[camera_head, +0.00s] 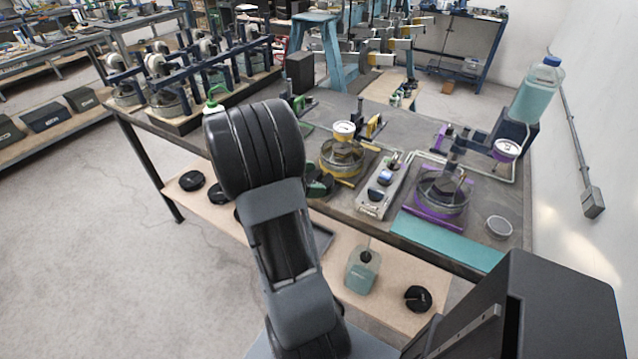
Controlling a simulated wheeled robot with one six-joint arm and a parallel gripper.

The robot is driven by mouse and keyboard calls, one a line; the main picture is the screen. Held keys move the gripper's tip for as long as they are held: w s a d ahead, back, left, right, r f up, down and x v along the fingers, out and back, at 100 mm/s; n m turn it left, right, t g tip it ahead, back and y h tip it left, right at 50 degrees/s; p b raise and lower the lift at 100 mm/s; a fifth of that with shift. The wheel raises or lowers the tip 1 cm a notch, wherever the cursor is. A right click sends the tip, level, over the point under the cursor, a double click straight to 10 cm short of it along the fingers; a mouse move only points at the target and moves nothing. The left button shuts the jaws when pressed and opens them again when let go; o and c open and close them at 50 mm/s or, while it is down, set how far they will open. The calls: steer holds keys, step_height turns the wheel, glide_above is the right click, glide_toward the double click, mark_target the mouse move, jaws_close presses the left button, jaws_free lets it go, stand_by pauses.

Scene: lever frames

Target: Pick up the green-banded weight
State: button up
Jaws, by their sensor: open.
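I cannot clearly make out a green band on any weight. Black slotted weights lie on the wooden lower shelf: one (192,180) at the left, another (217,190) beside my arm, and one (418,297) at the front right. A dark, green-edged round thing (320,186) sits just right of my arm at the table's front edge, partly hidden; I cannot tell whether it is the green-banded weight. My arm rises through the middle of the view and covers part of the table and shelf. My gripper is not visible.
On the grey table (480,238) stand a yellow-based apparatus (342,160), a purple-based apparatus (443,192), a pale tray (380,186) and a teal mat (445,240). A teal bottle (362,275) stands on the shelf. A wall bounds the right; open floor lies left.

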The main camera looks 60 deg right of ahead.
steer(key=shift+s+d+f, duration=0.25)
steer(key=shift+s+d, duration=0.1)
steer(key=shift+d, duration=0.05)
steer(key=shift+c, duration=0.2)
steer(key=shift+r, duration=0.1)
steer(key=c, duration=1.2)
